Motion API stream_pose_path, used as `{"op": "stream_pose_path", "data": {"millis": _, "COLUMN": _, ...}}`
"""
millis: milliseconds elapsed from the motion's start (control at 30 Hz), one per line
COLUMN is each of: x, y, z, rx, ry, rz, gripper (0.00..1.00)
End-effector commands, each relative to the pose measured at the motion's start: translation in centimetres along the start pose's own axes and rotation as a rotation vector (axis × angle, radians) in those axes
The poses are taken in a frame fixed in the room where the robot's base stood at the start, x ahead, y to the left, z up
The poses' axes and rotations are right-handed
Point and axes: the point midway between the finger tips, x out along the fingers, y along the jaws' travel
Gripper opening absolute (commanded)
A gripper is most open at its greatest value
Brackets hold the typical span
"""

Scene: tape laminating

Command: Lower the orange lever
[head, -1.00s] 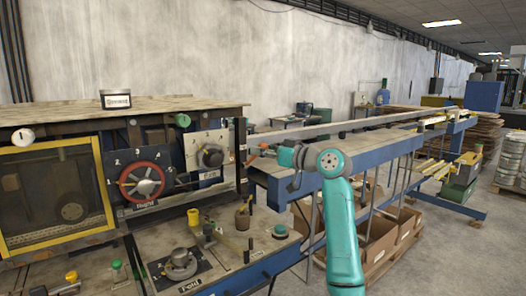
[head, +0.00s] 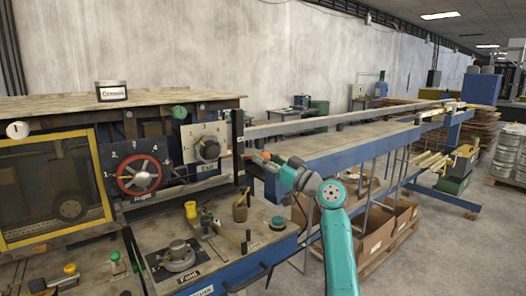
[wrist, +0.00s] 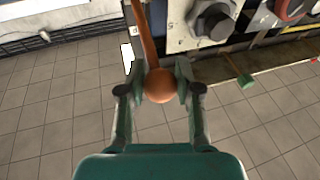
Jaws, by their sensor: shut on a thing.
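The orange lever (wrist: 145,35) runs down from the top of the wrist view and ends in a round orange knob (wrist: 160,87). My gripper (wrist: 160,76) has one finger on each side of the knob and is shut on it. In the head view my gripper (head: 266,158) is at the right end of the machine, beside the dial panel. The lever shows there only as a small orange bit, mostly hidden by the gripper.
A grey dial knob (head: 207,149) and a red handwheel (head: 139,175) are on the machine front to the left. A lower bench (head: 225,250) with small levers and pots lies below. A long blue-framed table (head: 350,148) extends right. Cardboard boxes (head: 365,232) stand underneath.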

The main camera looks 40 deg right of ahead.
Motion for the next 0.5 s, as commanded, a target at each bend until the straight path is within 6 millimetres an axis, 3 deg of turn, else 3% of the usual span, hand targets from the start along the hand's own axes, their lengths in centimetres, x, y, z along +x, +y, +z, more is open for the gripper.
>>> {"op": "stream_pose_path", "data": {"millis": 200, "x": -0.8, "y": -0.1, "z": 1.9, "rx": 0.004, "ry": -0.007, "rz": -0.001, "gripper": 0.0}}
{"op": "stream_pose_path", "data": {"millis": 500, "x": -1.1, "y": -0.2, "z": 3.2, "rx": 0.004, "ry": -0.008, "rz": -0.002, "gripper": 0.0}}
